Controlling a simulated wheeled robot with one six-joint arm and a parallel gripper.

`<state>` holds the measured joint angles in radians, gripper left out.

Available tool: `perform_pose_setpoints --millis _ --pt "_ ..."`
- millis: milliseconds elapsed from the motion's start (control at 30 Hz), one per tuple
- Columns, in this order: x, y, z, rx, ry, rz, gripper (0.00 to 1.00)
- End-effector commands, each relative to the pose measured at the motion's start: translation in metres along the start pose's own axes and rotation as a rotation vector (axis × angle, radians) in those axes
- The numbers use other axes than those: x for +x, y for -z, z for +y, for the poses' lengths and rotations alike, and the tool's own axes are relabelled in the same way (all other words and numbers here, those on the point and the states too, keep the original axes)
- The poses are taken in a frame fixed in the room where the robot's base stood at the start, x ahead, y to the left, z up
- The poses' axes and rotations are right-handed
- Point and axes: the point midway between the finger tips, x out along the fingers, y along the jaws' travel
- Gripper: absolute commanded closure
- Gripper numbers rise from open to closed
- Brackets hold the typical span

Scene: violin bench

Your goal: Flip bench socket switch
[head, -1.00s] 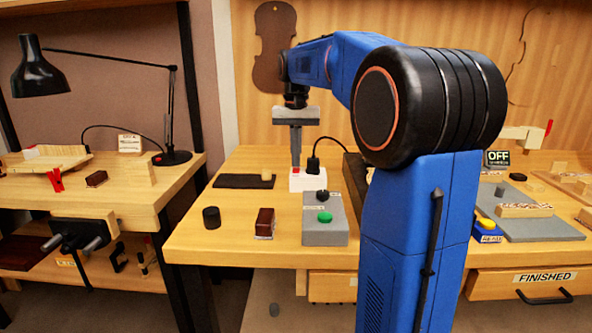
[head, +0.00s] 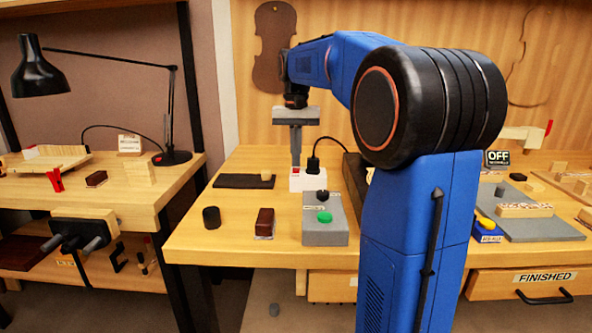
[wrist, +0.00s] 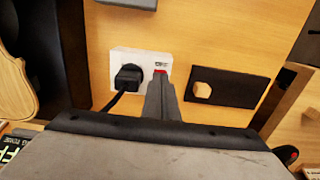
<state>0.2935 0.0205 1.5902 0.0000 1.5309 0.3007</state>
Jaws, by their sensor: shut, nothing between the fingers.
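The white bench socket (head: 312,182) sits on the bench, with a black plug (head: 313,164) and cord in it. In the wrist view the socket (wrist: 117,57) has the plug (wrist: 128,77) on its left and a small red switch (wrist: 160,72) at its right end. My gripper (head: 296,164) points straight down with its fingers shut and empty. Its fingertips (wrist: 160,80) are right at the red switch and cover part of it in the wrist view. I cannot tell whether they touch it or which way the switch is set.
A grey box with a green button (head: 325,217) stands in front of the socket. A dark mat (head: 240,182) with a wooden piece lies to the left. A black cylinder (head: 211,217) and a dark red block (head: 264,222) are near the front edge.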

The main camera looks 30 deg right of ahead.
Motion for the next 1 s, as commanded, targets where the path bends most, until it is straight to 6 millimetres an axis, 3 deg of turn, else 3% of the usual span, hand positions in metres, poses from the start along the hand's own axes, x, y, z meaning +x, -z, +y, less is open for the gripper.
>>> perform_pose_setpoints --millis 1000 --pt "0.0082 0.0001 0.0 0.0 0.0 0.0 1.0"
